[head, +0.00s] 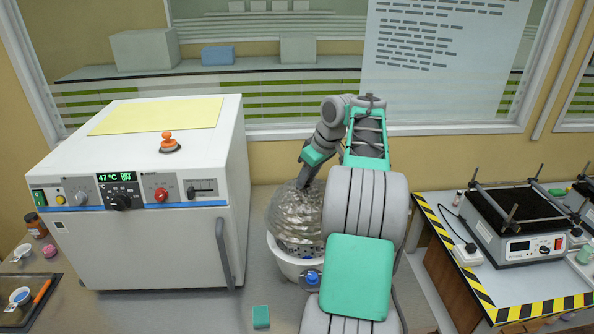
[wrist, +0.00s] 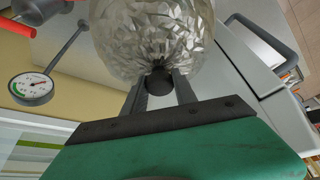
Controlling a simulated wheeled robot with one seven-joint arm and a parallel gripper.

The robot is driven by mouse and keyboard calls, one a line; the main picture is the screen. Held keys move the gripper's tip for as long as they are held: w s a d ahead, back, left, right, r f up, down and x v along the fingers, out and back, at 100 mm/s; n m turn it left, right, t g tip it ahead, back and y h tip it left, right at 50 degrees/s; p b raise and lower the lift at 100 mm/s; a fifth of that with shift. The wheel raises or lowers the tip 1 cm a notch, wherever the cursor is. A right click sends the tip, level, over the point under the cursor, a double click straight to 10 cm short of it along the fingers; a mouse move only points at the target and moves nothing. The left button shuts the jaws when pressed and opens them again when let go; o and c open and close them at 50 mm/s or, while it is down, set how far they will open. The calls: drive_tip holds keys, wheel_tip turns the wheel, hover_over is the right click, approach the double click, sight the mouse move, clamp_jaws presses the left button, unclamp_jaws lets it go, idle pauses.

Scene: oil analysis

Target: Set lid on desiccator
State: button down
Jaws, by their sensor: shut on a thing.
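The desiccator lid is a clear, faceted glass dome (head: 293,212) with a dark knob (wrist: 159,82). My gripper (wrist: 160,90) is shut on that knob, with one finger on each side. In the head view my gripper (head: 309,176) is at the top of the dome, partly hidden by my arm. The white desiccator base (head: 284,262) stands on the bench directly below the dome. The dome's lower edge overlaps the base's rim in the picture. I cannot tell whether they touch. My arm hides the right side of both.
A white oven (head: 150,245) stands close on the left, with a handle on its door. A small green block (head: 261,317) lies in front of the base. A round gauge (wrist: 34,87) shows in the wrist view. A hotplate (head: 525,225) stands on the right bench.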

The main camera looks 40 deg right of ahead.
sight(310, 187)
wheel_tip(310, 187, down, 5)
drive_tip(key=shift+f+b, duration=0.15)
drive_tip(key=shift+b, duration=1.1)
drive_tip(key=shift+f+b, duration=1.1)
drive_tip(key=shift+f, duration=0.1)
drive_tip(key=c, duration=1.3)
unclamp_jaws()
drive_tip(key=o, duration=0.4)
drive_tip(key=shift+s, duration=0.1)
drive_tip(key=shift+f, duration=0.15)
